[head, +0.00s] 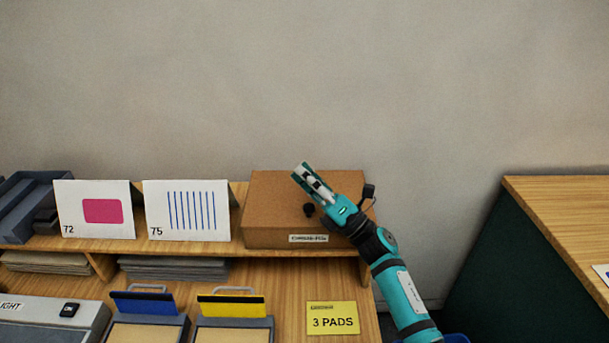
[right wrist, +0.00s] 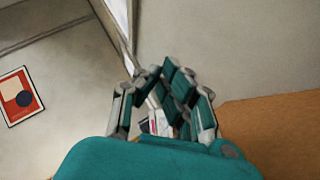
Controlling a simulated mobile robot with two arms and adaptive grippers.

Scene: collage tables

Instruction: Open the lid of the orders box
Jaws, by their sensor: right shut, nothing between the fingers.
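The orders box, a brown box (head: 268,205) with a small label on its front, stands on the raised wooden shelf in the head view. Its lid looks closed, and a dark round knob (head: 309,210) shows near its front. My right gripper (head: 302,170) is shut and empty. In the head view it crosses in front of or above the box's right half, pointing up and left, and hides part of the lid. Contact cannot be told. In the right wrist view the shut fingers (right wrist: 163,72) show, with a brown surface (right wrist: 275,130), probably the lid, at the right. My left gripper is out of view.
Two cards, one with a pink shape (head: 103,211) and one with blue stripes (head: 187,194), stand left of the box. Below are blue and yellow pads and a yellow "3 PADS" sign (head: 332,318). Another table (head: 565,205) stands at the right, across a gap.

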